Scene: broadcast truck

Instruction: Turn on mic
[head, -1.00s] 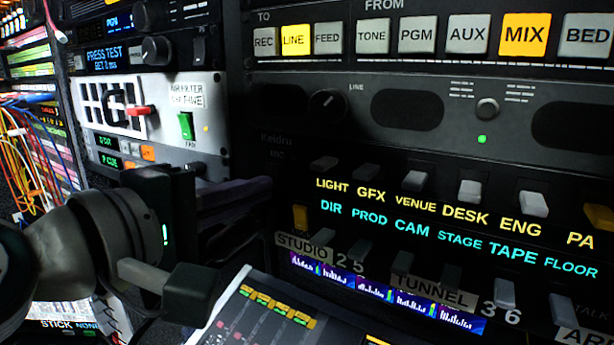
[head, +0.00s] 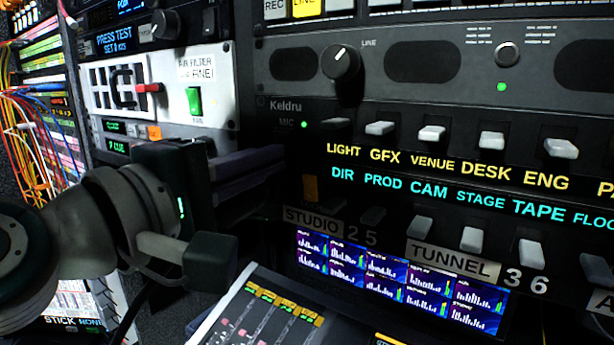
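The Keldru panel (head: 290,105) carries the small label MIC at its left end. A small green light (head: 304,124) is lit beside that label. An amber switch (head: 311,188) sits below it, left of the DIR label. A row of pale toggles, such as this one (head: 380,128), runs right from the MIC label above the yellow names. My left gripper (head: 262,168) comes in from the left, its dark fingers pointing right toward the panel's left end, short of the amber switch. Its finger gap is hard to make out, and I see nothing held. My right gripper is not in view.
A large round knob (head: 341,62) marked LINE sits above the panel. A lit meter screen (head: 400,282) and a sloped fader console (head: 265,315) lie below. A white air filter panel (head: 160,90) with red and green switches stands behind my arm. Coloured cables hang at far left.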

